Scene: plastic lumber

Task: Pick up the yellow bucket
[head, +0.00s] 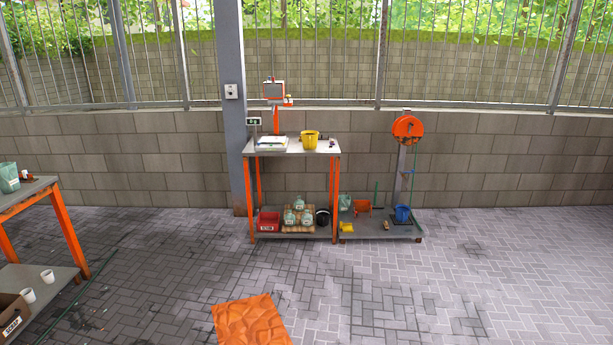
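The yellow bucket (309,141) stands upright on the light grey top of an orange-legged workbench (285,154) ahead of me, to the right of a scale (272,143). It is small in the head view and at a distance. A small dark object (332,143) lies on the bench just right of it. My gripper is not in view.
Under the bench are a red bin (268,221) and several bags (299,217). A low platform (380,231) on the right holds a blue bucket (402,214). An orange sheet (250,320) lies on the floor ahead. Another table (22,192) stands left. Paving is open at right.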

